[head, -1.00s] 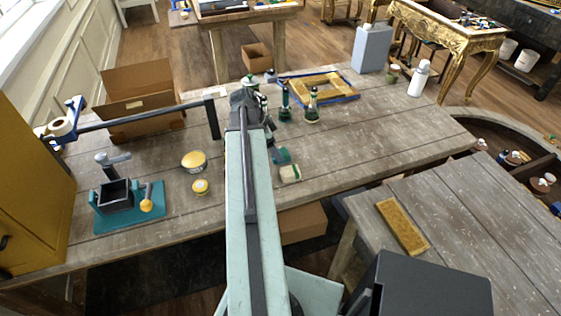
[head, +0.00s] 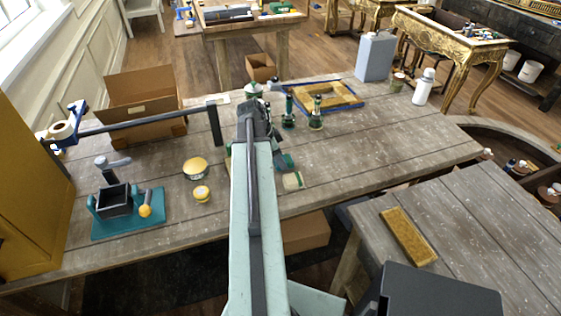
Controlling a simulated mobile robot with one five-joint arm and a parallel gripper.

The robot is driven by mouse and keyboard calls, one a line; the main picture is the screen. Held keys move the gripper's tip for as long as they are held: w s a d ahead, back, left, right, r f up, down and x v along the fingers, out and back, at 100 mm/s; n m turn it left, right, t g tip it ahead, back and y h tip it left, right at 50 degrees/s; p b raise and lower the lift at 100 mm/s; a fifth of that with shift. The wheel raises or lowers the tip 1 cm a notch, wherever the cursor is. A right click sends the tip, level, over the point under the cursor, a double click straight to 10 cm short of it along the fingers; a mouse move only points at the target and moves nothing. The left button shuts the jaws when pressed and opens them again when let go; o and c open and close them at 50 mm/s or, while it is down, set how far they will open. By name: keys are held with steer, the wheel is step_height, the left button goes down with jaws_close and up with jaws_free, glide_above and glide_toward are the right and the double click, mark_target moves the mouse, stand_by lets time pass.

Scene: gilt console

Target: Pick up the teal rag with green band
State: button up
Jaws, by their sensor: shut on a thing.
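The teal rag (head: 286,161) shows as a small teal patch on the weathered table, just right of my arm. My arm hides part of it, and I cannot make out its green band. My gripper (head: 276,150) points down at the rag, mostly hidden behind the arm's wrist. It is shut on the rag. I cannot tell whether the rag is clear of the tabletop.
A cream and green block (head: 292,181) lies close to the rag. Dark green bottles (head: 316,113) and a blue-edged frame (head: 328,96) stand behind. Yellow tins (head: 195,167) and a teal-based vise (head: 115,205) are left.

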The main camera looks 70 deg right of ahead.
step_height(320, 180, up, 10)
steer(key=p, duration=0.9)
steer(key=shift+f, duration=0.2)
